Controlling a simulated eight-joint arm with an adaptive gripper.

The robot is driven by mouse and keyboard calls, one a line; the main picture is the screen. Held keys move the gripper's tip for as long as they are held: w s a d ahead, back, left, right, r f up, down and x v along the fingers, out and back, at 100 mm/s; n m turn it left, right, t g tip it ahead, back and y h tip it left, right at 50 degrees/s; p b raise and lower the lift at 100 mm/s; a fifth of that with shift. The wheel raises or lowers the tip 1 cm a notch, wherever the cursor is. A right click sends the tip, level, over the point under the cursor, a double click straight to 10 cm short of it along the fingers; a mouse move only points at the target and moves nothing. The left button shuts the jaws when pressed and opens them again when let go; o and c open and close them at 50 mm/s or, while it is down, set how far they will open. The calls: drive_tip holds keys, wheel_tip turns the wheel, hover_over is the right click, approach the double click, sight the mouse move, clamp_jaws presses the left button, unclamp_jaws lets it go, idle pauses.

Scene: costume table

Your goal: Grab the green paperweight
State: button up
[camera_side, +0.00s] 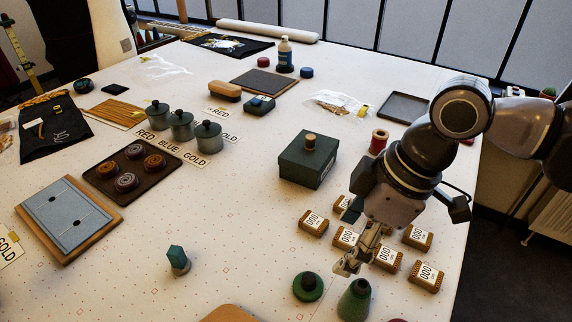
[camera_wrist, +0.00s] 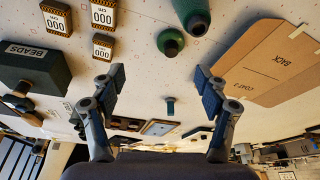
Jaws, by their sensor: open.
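A low round green piece with a dark knob (camera_side: 308,287), which looks like the green paperweight, stands on the table near the front; it also shows in the wrist view (camera_wrist: 171,42). A taller green cone-shaped piece with a dark top (camera_side: 354,301) stands just right of it, and at the top of the wrist view (camera_wrist: 192,14). My gripper (camera_side: 352,262) is above the table, up and to the right of the round piece in the side view. In the wrist view its two fingers (camera_wrist: 158,82) are wide apart with nothing between them.
Several small labelled boxes (camera_side: 424,276) lie around and under my gripper. A dark green lidded box (camera_side: 306,160) stands behind. A small teal piece (camera_side: 177,258) stands left. The table's left front is mostly clear.

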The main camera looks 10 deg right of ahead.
sight(309, 278)
drive_tip(key=shift+n, duration=0.4)
drive_tip(key=shift+s+a+r+x, duration=0.1)
drive_tip(key=shift+s+a+x, duration=0.2)
drive_tip(key=shift+x, duration=1.6)
drive_tip(key=shift+s+a+r+x, duration=0.1)
drive_tip(key=shift+a+x, duration=0.3)
drive_tip(key=shift+x, duration=1.5)
drive_tip(key=shift+s+a+r+x, duration=0.15)
drive_tip(key=shift+a+x, duration=0.25)
drive_tip(key=shift+x, duration=1.5)
drive_tip(key=shift+f, duration=0.1)
drive_tip(key=c, duration=1.5)
